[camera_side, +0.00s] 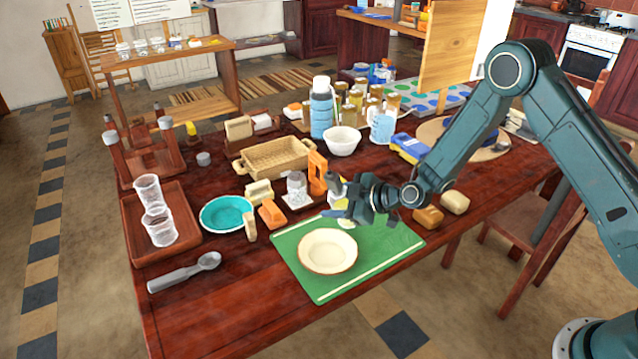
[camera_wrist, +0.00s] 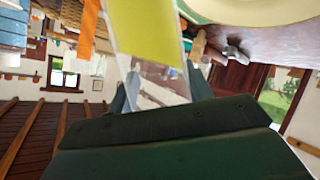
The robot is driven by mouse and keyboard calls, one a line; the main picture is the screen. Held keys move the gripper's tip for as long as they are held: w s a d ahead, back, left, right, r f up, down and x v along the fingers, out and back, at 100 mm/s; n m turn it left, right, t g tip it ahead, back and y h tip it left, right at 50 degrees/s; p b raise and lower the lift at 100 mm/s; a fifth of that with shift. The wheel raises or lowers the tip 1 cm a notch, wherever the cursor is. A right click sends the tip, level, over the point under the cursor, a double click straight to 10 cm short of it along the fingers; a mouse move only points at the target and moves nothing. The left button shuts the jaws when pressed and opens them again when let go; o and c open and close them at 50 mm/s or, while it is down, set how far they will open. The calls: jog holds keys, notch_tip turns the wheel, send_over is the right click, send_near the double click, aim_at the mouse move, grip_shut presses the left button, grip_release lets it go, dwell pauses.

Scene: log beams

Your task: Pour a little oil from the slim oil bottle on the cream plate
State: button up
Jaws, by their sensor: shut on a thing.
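The cream plate (camera_side: 328,264) lies on a green mat (camera_side: 290,258) near the table's front edge. Part of its rim shows at the top right of the wrist view (camera_wrist: 238,12). My gripper (camera_side: 345,205) is just behind the plate in the side view, above the mat's far edge. It is shut on the slim oil bottle (camera_side: 337,189), which is clear with a yellow label (camera_wrist: 148,30). The bottle is partly hidden by my gripper in the side view, and its exact tilt and mouth cannot be made out. No oil stream is visible.
An orange holder (camera_side: 318,173) and a glass jar (camera_side: 297,185) stand close behind-left of my gripper. A teal bowl (camera_side: 227,214) and a tray with clear cups (camera_side: 185,245) are to the left. Bread rolls (camera_side: 428,217) lie right.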

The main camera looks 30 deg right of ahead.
jog(key=shift+w+d+f+n+h, duration=0.15)
jog(key=shift+w+d+f+n, duration=0.05)
jog(key=shift+d+f, duration=0.2)
jog(key=shift+w+d+f+n+h, duration=0.15)
jog(key=shift+d+f+n, duration=0.1)
jog(key=shift+f, duration=0.15)
jog(key=shift+w+d+f, duration=0.1)
jog(key=shift+d, duration=0.05)
dwell(0.5)
jog(key=shift+w+d+f+n+t+h, duration=0.2)
jog(key=shift+d+n+t+h, duration=0.1)
jog(key=shift+d+n, duration=0.1)
jog(key=shift+w+d+f+n+t+h, duration=0.2)
jog(key=shift+d+n+h, duration=0.1)
jog(key=shift+d, duration=0.1)
jog(key=shift+w+d+f, duration=0.1)
jog(key=shift+d+f, duration=0.1)
jog(key=shift+d, duration=0.05)
dwell(0.4)
jog(key=shift+w+d+f+n+t+h, duration=0.3)
jog(key=shift+d+f+n+h, duration=0.15)
jog(key=shift+d+n+h, duration=0.15)
jog(key=shift+d+f+n, duration=0.15)
jog(key=shift+f+n, duration=0.1)
dwell(0.5)
